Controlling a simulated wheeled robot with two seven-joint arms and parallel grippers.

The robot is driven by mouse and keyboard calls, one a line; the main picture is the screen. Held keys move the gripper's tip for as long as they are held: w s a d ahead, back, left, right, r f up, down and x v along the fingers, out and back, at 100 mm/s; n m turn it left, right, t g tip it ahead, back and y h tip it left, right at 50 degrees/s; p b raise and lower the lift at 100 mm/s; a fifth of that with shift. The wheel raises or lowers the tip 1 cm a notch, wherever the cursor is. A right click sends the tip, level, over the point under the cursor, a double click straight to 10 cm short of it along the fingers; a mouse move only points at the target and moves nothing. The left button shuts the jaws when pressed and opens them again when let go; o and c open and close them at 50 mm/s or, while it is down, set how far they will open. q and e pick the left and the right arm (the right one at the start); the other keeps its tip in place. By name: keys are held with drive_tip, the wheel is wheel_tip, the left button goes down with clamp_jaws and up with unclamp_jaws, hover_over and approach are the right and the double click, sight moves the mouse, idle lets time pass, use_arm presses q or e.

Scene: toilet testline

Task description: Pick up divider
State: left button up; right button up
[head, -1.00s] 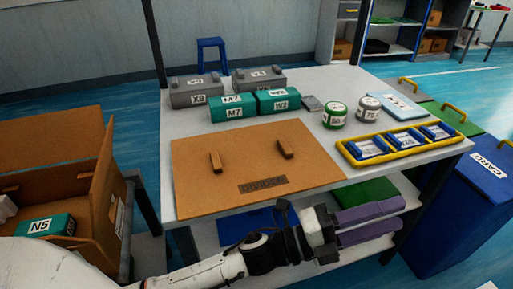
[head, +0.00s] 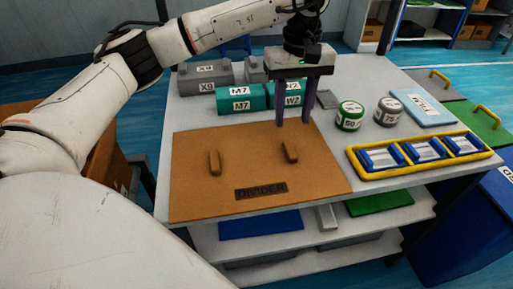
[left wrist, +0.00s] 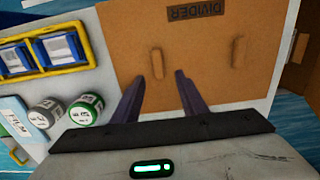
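The divider (head: 245,168) is a flat brown board with two raised handles and a dark label reading DIVIDER. It lies on the table's front left part. It also shows in the left wrist view (left wrist: 208,60), with its handles near the fingers. My left gripper (head: 294,122) points down over the board's back right edge, close to the right handle (head: 290,151). Its two purple fingers are apart with nothing between them. In the left wrist view the fingers (left wrist: 162,90) reach toward that handle (left wrist: 157,64). My right gripper is not in view.
Teal boxes (head: 241,98) and grey boxes (head: 205,75) stand behind the board. A green-lidded can (head: 349,116), a grey can (head: 388,111) and a yellow tray (head: 356,165) with blue-framed items are on the right. A cardboard box (head: 105,160) is at the left.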

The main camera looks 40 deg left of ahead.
use_arm(q)
hover_over(290, 148)
drive_tip(key=f, duration=0.4)
drive_tip(key=shift+s+f, duration=0.35)
drive_tip(key=f, duration=0.5)
drive_tip(key=shift+w+f, duration=0.1)
drive_tip(key=shift+w, duration=0.2)
clamp_jaws()
